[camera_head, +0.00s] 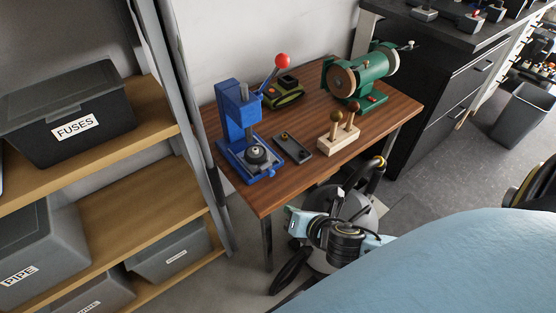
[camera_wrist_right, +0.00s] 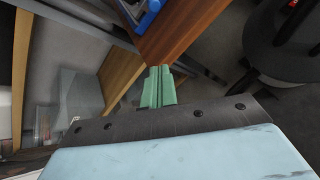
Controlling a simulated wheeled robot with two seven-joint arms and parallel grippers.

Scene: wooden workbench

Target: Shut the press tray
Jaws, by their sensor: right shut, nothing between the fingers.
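The blue press (camera_head: 232,112) stands at the left end of the wooden table, with a lever ending in a red ball (camera_head: 283,60). Its blue tray (camera_head: 262,176) is low at the front, near the table's front edge, below a dark round part; how far out it sits is hard to tell. My right gripper (camera_head: 289,218) is in front of the table and apart from the press. In the right wrist view its green fingers (camera_wrist_right: 158,88) are shut and empty, with a blue corner of the press (camera_wrist_right: 150,8) beyond them. My left gripper is not in view.
The wooden table (camera_head: 290,180) also holds a grey plate (camera_head: 292,148), a wooden block with knobbed pegs (camera_head: 338,138), a small green model vehicle (camera_head: 284,94) and a green machine (camera_head: 362,78). A shelf post (camera_head: 190,120) stands close left.

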